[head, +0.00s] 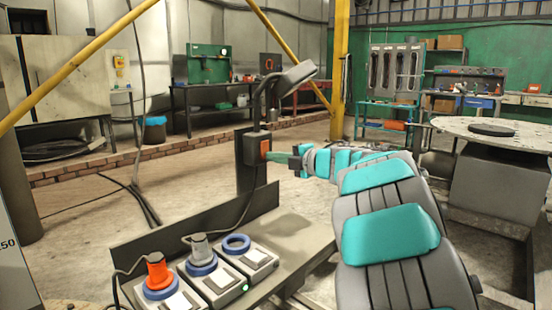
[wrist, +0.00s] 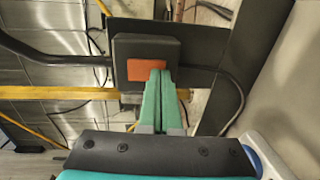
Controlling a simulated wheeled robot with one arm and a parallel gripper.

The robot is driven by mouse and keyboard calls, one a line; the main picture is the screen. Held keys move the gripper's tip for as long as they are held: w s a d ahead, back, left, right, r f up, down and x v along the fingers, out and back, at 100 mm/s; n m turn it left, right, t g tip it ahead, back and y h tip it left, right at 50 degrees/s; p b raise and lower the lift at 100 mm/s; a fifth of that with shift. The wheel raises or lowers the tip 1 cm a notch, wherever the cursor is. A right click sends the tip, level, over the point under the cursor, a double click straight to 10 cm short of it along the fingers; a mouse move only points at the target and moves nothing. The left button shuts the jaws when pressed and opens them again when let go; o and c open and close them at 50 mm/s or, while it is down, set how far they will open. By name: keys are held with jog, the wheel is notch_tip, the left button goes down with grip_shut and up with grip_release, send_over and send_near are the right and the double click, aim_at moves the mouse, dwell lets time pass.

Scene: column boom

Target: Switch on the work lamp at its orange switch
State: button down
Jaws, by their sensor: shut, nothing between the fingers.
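The work lamp (head: 292,76) has a grey head on a curved neck above a dark upright plate, and no glow shows on it. Its orange switch (head: 264,147) sits on a dark box on that plate. In the wrist view the switch (wrist: 138,70) is an orange rectangle on the dark box, partly covered by the fingers. My gripper (head: 274,158) is shut and empty, its green fingers pointing at the switch. In the wrist view the fingertips (wrist: 159,72) overlap the switch's right part; I cannot tell whether they touch it.
Below is a bench (head: 305,238) with a low back edge. On it stand boxes with an orange cone (head: 157,270), a grey cone (head: 200,246) and an empty blue ring (head: 236,244). A cable runs down from the lamp box. A round table (head: 470,128) stands at right.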

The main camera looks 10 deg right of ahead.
jog(key=f+v, duration=0.1)
jog(key=v, duration=0.6)
jog(key=shift+s+r+b, duration=0.25)
jog(key=shift+r+b, duration=0.1)
jog(key=shift+b, duration=0.1)
jog(key=shift+d, duration=0.15)
